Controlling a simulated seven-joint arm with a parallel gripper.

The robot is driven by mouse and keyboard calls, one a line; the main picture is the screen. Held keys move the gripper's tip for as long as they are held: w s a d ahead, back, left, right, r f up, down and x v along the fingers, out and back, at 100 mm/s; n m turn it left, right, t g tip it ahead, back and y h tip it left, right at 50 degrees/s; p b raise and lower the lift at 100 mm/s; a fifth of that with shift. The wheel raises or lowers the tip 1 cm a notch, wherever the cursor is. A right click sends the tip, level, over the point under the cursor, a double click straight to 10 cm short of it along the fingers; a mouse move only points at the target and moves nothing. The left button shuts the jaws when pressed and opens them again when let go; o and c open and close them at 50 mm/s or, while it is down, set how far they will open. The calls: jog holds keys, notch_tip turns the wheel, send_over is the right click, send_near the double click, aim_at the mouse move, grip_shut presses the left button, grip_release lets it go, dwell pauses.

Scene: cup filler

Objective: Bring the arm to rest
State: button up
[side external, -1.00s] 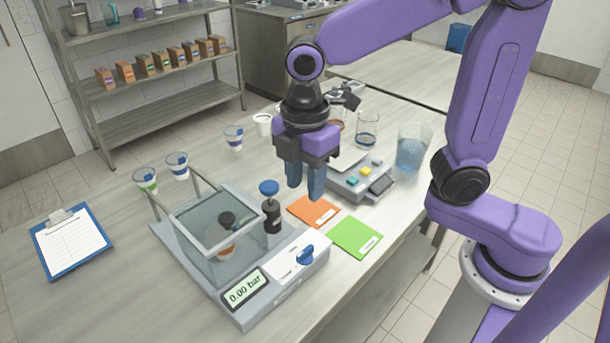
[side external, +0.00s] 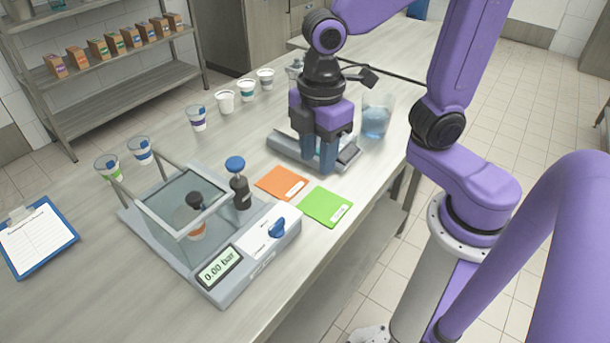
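My gripper (side external: 319,163), with two blue-grey fingers pointing down, hangs in front of the grey scale (side external: 285,150) and hides much of it. The fingers look close together, with nothing visible between them. I cannot tell whether a small gap remains. My purple arm reaches in from the right.
An orange card (side external: 281,183) and a green card (side external: 326,207) lie before the gripper. The pressure device (side external: 240,268) reads 0.00 bar, with a blue-topped black tool (side external: 239,185) beside it. A water beaker (side external: 376,118) stands right of the gripper.

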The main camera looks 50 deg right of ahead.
jog(key=s+d+f+m, duration=0.2)
jog(key=s+d+m, duration=0.1)
jog(key=s+d, duration=0.4)
jog(key=s, duration=0.3)
jog(key=shift+d, duration=0.15)
